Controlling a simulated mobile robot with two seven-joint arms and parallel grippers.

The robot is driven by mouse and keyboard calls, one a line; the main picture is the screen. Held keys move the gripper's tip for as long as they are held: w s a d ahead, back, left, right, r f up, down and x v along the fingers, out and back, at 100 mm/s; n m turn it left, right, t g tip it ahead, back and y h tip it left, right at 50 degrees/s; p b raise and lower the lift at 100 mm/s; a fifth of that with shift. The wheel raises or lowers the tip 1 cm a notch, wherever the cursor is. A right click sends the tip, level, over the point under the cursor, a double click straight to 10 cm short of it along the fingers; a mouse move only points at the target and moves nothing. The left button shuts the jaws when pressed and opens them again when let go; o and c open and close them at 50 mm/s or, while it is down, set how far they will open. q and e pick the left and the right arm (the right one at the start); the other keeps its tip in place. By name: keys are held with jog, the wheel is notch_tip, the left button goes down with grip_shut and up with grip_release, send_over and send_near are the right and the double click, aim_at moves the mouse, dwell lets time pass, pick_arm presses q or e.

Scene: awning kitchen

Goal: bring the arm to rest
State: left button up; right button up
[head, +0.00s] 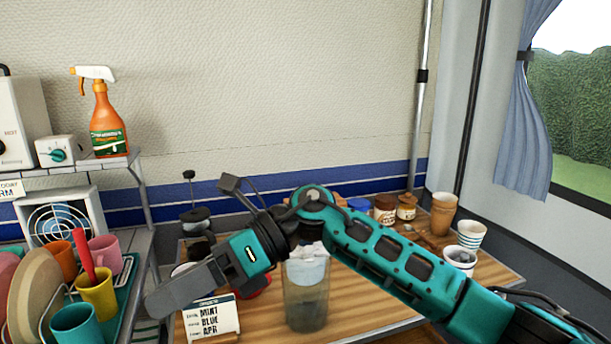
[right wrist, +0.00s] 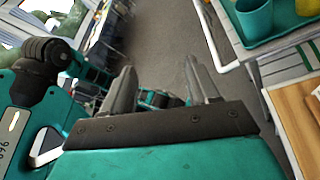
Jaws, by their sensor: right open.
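My right arm (head: 390,262) is teal and comes in from the lower right in the head view, reaching across the wooden table. Its right gripper (head: 165,298) points to the lower left, above the gap between the table and the dish shelf. In the right wrist view the two grey fingers of the right gripper (right wrist: 162,92) stand apart with nothing between them. Beyond them are the grey floor and parts of my own body. My left gripper is not in view.
At left, a shelf holds a teal tray (right wrist: 272,42), mugs (head: 97,293), plates (head: 37,290) and an orange spray bottle (head: 104,120).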

jog(key=w+d+f+m+t+y+p, duration=0.1)
jog(key=w+d+f+m+t, duration=0.25)
jog(key=m+t, duration=0.65)
jog(key=w+d+f+m+t+y, duration=0.15)
jog(key=d+m+t, duration=0.4)
jog(key=m, duration=0.75)
jog(key=w+d+f+m+t+y+p, duration=0.1)
jog(key=w+d+f+m+t, duration=0.25)
jog(key=m+t, duration=0.7)
jog(key=s+d+f+m+g+h, duration=0.2)
jog(key=s+d+f+m+h, duration=0.2)
jog(key=d+f+m+h, duration=0.75)
jog(key=s+d+f+m+g+h, duration=0.2)
jog(key=s+d+f+m+g, duration=0.3)
jog(key=s+f, duration=0.8)
jog(key=d+m, duration=0.1)
jog(key=d, duration=0.2)
jog(key=shift+d+f+g+h+p, duration=0.25)
jog(key=shift+f+g+h+p, duration=0.05)
jog(key=shift+f, duration=0.05)
